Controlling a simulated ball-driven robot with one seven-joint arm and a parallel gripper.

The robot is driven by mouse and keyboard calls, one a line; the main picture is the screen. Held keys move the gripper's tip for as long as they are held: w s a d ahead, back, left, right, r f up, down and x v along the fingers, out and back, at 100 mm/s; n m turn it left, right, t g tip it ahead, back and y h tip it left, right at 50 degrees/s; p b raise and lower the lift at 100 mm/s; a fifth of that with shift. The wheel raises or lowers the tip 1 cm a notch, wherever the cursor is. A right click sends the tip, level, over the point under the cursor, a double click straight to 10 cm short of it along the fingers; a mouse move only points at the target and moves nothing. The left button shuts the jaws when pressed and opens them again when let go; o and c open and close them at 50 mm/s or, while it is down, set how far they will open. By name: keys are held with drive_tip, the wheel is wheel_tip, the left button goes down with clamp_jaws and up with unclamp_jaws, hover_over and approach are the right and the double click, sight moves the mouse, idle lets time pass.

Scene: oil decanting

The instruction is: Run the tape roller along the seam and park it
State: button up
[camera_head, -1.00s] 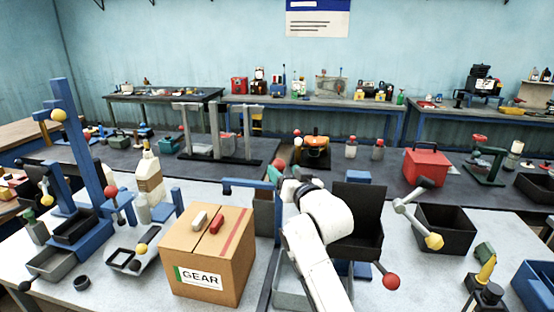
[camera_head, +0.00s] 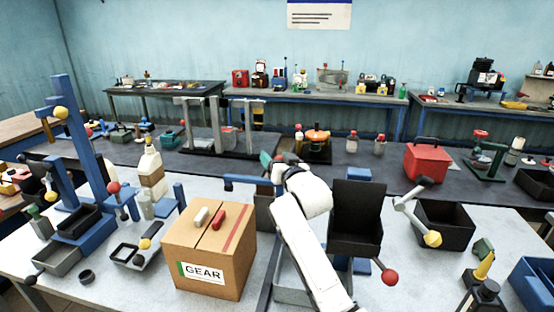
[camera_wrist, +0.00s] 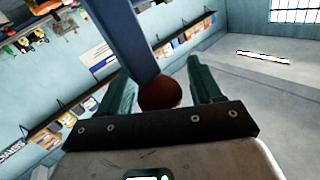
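A brown cardboard box (camera_head: 190,247) labelled GEAR stands on the near bench, left of my arm. A dark seam runs along its top, with a red stripe to its right. A small white piece (camera_head: 201,215) and a red piece (camera_head: 218,219) lie on top by the seam; I cannot tell whether they are the tape roller. My gripper (camera_head: 270,161) is beyond the box, behind my white arm. In the wrist view its teal fingers (camera_wrist: 160,85) stand apart, with a dark red ball (camera_wrist: 160,93) on a blue bar (camera_wrist: 130,38) showing between them, with gaps either side.
A blue post frame (camera_head: 85,150) and a white bottle (camera_head: 151,165) stand left of the box. A black upright bin (camera_head: 355,215) and a red-ball lever (camera_head: 389,277) are right of my arm. A red toolbox (camera_head: 427,162) is farther back.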

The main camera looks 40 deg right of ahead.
clamp_jaws()
idle(0.4)
drive_tip(key=shift+f, duration=0.1)
